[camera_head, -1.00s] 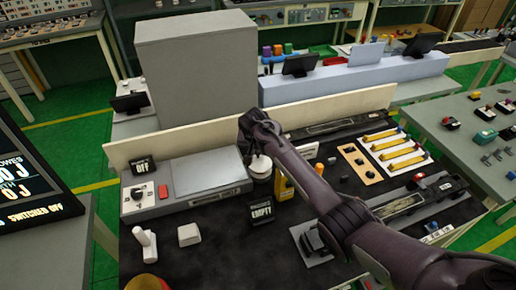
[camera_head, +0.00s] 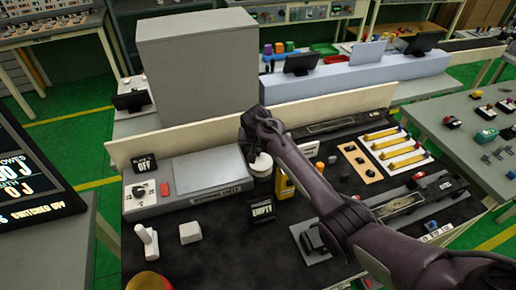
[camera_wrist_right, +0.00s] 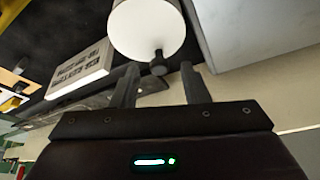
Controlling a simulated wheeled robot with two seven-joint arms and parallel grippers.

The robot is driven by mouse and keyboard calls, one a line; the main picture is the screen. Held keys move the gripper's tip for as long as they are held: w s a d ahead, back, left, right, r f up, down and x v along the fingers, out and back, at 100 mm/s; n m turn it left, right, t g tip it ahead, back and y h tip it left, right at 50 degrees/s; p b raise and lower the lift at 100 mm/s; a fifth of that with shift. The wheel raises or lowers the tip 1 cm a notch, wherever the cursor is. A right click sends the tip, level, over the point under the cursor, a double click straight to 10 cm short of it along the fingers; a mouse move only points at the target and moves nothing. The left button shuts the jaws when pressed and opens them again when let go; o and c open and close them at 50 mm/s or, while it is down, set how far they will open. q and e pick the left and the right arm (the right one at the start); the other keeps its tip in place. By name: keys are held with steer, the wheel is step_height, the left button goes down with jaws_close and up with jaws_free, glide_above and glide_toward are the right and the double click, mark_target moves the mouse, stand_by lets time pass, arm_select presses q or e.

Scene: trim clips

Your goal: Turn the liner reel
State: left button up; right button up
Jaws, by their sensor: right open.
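The liner reel (camera_head: 261,166) is a white drum standing at the back of the dark bench mat, right of the grey liner station. In the right wrist view the reel (camera_wrist_right: 147,27) shows at the top, with a small dark knob (camera_wrist_right: 158,65) on its near side. My right gripper (camera_head: 256,146) is at the reel from above and behind in the head view. In the wrist view its two fingers (camera_wrist_right: 161,84) are apart, with the knob between their tips and a gap on each side. Contact is not visible. My left gripper is not in view.
A grey flat-topped unit (camera_head: 206,176) with an OFF sign (camera_head: 144,164) stands left of the reel. A small black EMPTY sign (camera_head: 262,209) is in front, and a yellow device (camera_head: 285,184) is close on the right. A cream back panel (camera_head: 190,142) runs behind.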

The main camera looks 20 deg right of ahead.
mark_target(257, 164)
steer(key=b+v, duration=0.1)
steer(key=v, duration=0.6)
steer(key=shift+s, duration=0.1)
